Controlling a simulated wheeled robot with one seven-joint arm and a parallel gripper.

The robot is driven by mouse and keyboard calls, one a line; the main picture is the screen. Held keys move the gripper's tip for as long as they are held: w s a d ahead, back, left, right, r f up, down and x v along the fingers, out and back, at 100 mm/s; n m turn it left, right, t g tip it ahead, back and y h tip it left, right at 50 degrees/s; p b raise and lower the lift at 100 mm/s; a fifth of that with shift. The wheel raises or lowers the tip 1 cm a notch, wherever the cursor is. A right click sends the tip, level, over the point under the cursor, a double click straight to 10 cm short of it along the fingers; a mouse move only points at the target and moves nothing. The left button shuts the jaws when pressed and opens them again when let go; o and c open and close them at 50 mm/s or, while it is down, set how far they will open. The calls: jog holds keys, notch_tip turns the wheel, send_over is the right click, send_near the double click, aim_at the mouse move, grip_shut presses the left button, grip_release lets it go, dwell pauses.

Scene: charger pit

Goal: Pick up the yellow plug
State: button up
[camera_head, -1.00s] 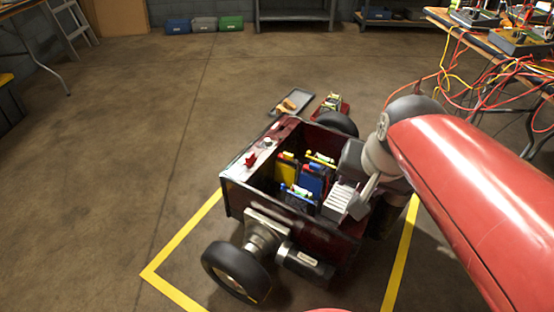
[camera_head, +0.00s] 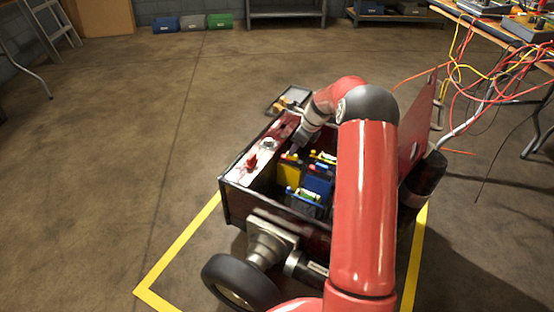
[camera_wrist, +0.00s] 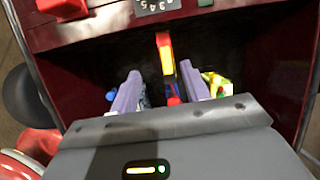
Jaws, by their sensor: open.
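The yellow plug (camera_head: 288,172) stands in the open dark red box (camera_head: 232,188), near its left wall. In the head view my gripper (camera_head: 293,151) reaches down into the box from above, over the yellow plug. The plug's lower body is hidden in the wrist view.
A blue plug (camera_head: 318,186) stands close to the right of the yellow one. The box's left ledge carries a red knob (camera_head: 251,162). An upright red panel (camera_head: 418,125) stands at right, and a cable-strewn table (camera_head: 500,32) behind. Floor at left is clear.

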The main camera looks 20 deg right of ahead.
aim_at(290, 158)
jog(key=f, duration=0.1)
jog(key=w+f, duration=0.1)
jog(key=f, duration=0.1)
jog(key=shift+a+m, duration=0.2)
jog(key=shift+m, duration=0.1)
jog(key=x, duration=0.2)
jog(key=b+x, duration=0.1)
jog(key=x, duration=0.2)
jog(key=shift+w+d+f, duration=0.15)
jog(key=shift+d+f, duration=0.1)
jog(key=shift+f, duration=0.15)
jog(key=shift+c, duration=0.5)
grip_shut()
